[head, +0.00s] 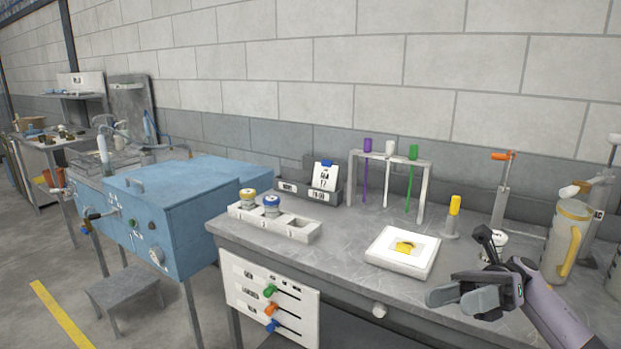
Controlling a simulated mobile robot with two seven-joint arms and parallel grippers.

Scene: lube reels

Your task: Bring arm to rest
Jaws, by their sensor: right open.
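My right gripper (461,298) is at the lower right, over the front part of the grey workbench (345,262). Its arm comes in from the lower right corner. The jaws are open, and I see nothing between them. They are in front of and to the right of a white pad with a yellow patch (403,251), apart from it in the picture. A small white jar (494,245) is partly hidden behind the gripper's dark parts. My left gripper is not in view.
A yellow-capped holder (453,217), a tan jug (566,243) and a rack with coloured rods (390,157) stand on the bench. A white block (296,228) holds two jars. A blue cabinet (176,212) is left. Bare bench top lies between block and pad.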

